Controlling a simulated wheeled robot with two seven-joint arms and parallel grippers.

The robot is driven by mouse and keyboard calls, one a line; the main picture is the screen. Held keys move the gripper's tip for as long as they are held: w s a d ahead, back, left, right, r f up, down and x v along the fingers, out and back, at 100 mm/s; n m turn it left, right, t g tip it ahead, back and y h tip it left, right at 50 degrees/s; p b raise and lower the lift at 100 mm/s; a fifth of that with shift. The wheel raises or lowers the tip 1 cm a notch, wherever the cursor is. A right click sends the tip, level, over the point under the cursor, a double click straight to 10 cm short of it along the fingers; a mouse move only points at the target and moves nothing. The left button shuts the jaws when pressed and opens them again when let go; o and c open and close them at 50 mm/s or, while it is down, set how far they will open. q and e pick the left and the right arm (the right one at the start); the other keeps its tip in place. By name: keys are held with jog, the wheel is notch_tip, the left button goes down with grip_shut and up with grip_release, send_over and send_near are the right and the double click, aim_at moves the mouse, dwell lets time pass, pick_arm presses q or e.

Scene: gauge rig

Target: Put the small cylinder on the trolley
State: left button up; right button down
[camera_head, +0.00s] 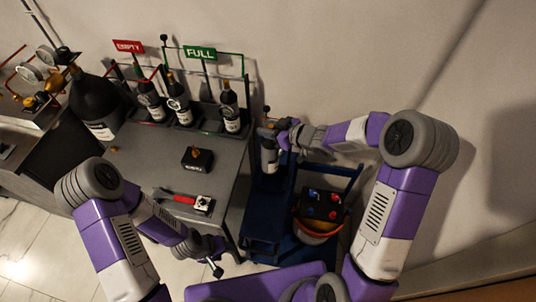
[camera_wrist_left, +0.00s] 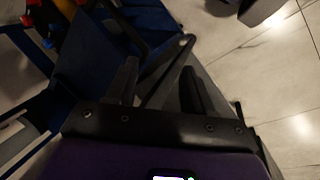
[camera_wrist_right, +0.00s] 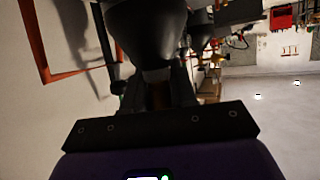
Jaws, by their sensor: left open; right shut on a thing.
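The small cylinder (camera_head: 269,157), grey and dark with a pale label, is upright at the far end of the blue trolley (camera_head: 263,222). My right gripper (camera_head: 284,138) is shut on its upper part from the right. I cannot tell whether its base touches the trolley deck. My left gripper (camera_head: 212,262) is open and empty beside the near end of the table, left of the trolley. The left wrist view shows its spread fingers (camera_wrist_left: 158,88) and part of the blue trolley (camera_wrist_left: 85,62).
Several similar cylinders (camera_head: 231,112) stand in racks under the EMPTY (camera_head: 129,46) and FULL (camera_head: 200,52) signs. A large black cylinder (camera_head: 94,104), a black block (camera_head: 197,159) and a red-handled tool (camera_head: 178,197) are on the left. An orange bucket (camera_head: 316,226) with a dark box stands right of the deck.

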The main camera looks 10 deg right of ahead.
aim_at(267, 148)
notch_tip(267, 148, down, 10)
jog(key=shift+b, duration=1.2)
jog(key=shift+f, duration=0.15)
jog(key=c, duration=1.3)
grip_release()
jog(key=shift+f, duration=0.15)
jog(key=o, duration=0.4)
